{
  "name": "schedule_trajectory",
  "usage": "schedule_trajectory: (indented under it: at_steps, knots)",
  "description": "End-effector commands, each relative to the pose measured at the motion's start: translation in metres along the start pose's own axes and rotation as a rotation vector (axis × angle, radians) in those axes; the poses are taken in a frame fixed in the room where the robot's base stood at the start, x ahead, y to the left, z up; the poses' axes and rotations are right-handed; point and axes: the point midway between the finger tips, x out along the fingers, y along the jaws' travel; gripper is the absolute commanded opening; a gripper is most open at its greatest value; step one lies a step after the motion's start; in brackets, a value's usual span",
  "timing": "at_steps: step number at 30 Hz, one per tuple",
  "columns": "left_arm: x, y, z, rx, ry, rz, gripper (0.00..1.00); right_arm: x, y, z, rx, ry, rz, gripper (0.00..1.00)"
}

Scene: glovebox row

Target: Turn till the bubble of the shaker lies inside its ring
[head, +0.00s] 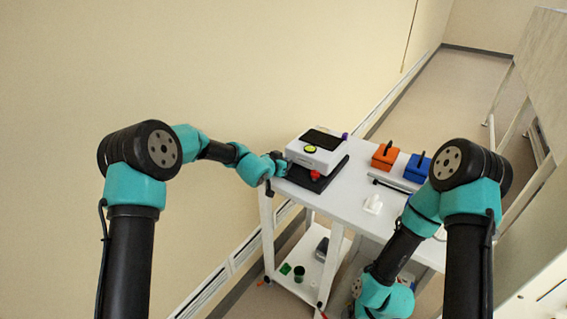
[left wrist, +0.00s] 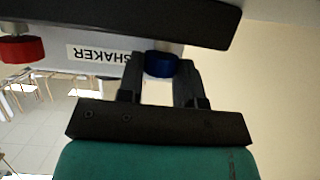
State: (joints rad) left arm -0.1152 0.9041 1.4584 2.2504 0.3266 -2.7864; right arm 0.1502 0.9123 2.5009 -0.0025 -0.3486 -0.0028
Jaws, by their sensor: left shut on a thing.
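The shaker (head: 306,155) is a white box with a dark top panel, standing on a dark base (head: 327,181) at the left end of the white cart. A round yellow-green level (head: 310,149) sits on it; its bubble and ring are too small to make out. A red knob (head: 316,175) shows at its front, and also in the left wrist view (left wrist: 22,50). My left gripper (head: 281,166) is at the shaker's left corner, shut on a blue knob (left wrist: 161,65) beside the upside-down SHAKER label (left wrist: 98,54). My right gripper is out of sight.
A purple knob (head: 345,136) shows at the shaker's far corner. An orange box (head: 385,157) and a blue box (head: 417,168) stand to the right on the cart (head: 345,200). A small white object (head: 373,204) stands nearer. The lower shelf (head: 303,262) holds a green cup (head: 299,273).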

Motion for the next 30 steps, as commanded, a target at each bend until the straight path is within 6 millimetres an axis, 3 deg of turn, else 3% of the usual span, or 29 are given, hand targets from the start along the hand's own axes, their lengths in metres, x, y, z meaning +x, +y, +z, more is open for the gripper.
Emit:
schedule_trajectory:
  at_steps: [3,4,11,23,30]
  knots:
    - [0.0,0.0,-0.001,0.0,0.002,0.0,0.09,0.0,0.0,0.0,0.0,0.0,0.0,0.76]
    - [0.0,0.0,-0.001,0.0,0.002,0.0,0.36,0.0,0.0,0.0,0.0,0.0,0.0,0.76]
    - [0.0,0.0,-0.001,0.0,0.001,0.0,0.58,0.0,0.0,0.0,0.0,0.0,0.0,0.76]
    - [-0.006,0.0,0.0,0.0,0.0,0.0,0.58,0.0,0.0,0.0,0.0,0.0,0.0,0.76]
    - [-0.035,-0.001,-0.001,0.0,0.001,0.0,0.58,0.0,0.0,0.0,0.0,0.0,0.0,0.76]
